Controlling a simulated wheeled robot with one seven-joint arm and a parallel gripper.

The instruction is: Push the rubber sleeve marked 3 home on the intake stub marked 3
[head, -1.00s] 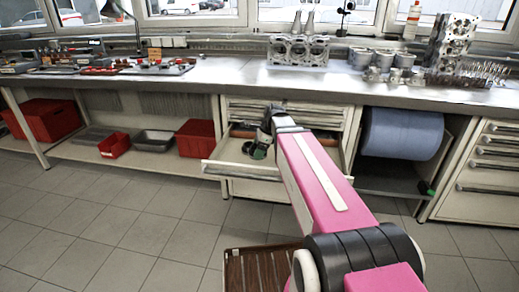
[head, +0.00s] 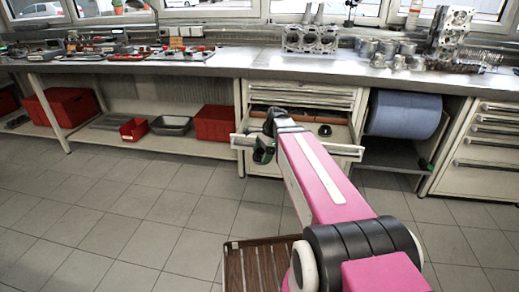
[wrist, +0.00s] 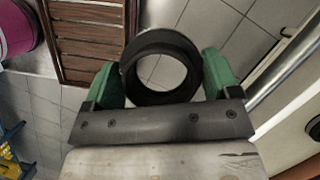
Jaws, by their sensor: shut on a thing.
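My gripper (wrist: 160,68) has green fingers shut on a black rubber sleeve (wrist: 160,40), seen as a ring between them in the wrist view. The tiled floor shows through its bore. No number can be read on it. In the head view my gripper (head: 264,150) is low, at the left front of the open drawer (head: 345,149), below the bench top. The sleeve is hard to make out there. I cannot pick out an intake stub marked 3; a metal engine part (head: 306,39) stands on the bench, but no marks are legible.
The drawer holds brownish contents and a small dark object (head: 325,130). The metal bench top (head: 255,61) carries tools at left and engine parts (head: 449,35) at right. A blue roll (head: 405,114) hangs under it. A slatted brown item (head: 262,265) is low in front. Tiled floor is open at left.

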